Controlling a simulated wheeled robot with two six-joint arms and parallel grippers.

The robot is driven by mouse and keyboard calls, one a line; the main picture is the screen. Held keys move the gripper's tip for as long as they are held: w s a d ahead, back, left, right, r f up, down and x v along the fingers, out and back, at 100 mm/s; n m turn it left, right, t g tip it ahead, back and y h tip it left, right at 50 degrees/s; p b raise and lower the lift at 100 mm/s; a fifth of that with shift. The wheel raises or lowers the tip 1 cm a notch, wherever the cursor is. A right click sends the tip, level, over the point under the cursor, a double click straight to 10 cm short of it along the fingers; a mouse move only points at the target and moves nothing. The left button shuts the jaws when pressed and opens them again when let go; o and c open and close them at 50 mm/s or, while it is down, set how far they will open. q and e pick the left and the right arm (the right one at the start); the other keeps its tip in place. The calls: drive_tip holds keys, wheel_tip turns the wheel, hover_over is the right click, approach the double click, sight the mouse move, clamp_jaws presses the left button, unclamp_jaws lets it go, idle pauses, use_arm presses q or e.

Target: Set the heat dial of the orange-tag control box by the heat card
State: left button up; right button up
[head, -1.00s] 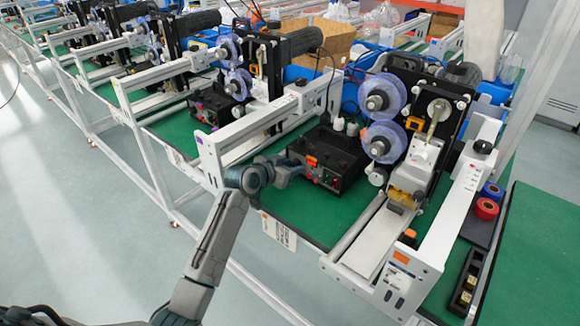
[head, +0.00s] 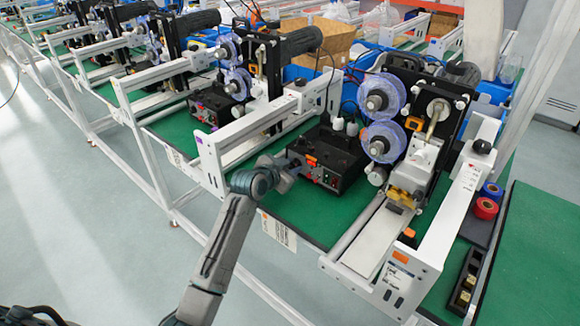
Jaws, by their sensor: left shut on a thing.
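The black control box (head: 345,150) with an orange tag (head: 311,161) stands on the green bench top, right of center in the head view. Its front panel has small red parts on the right. My left gripper (head: 295,167) is at the left end of this front panel, shut on what appears to be the heat dial, which the gripper hides. The dial's setting cannot be read. A white printed card (head: 278,231) hangs at the bench's front edge below the box. Another card with an orange mark (head: 396,277) is on the white end frame. Their print is too small to read. My right gripper is not in view.
A similar control box with a purple tag (head: 213,107) stands further left. White frame rails (head: 212,165) rise left of my gripper. The coder with blue reels (head: 382,96) stands right of the box. Red and blue tape rolls (head: 486,208) lie at the right.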

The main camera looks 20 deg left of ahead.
use_arm(q)
drive_tip(key=shift+s+d+f+m+t+y, duration=0.15)
drive_tip(key=shift+m+y, duration=0.2)
drive_tip(key=shift+m, duration=0.25)
drive_tip(key=shift+w+m+t+y, duration=0.15)
drive_tip(key=shift+m+y, duration=0.2)
drive_tip(key=shift+m, duration=0.25)
drive_tip(key=shift+s, duration=0.1)
drive_tip(key=o, duration=0.7)
drive_tip(key=b+v, duration=0.1)
drive_tip(key=v, duration=0.9)
drive_tip(key=shift+s, duration=0.4)
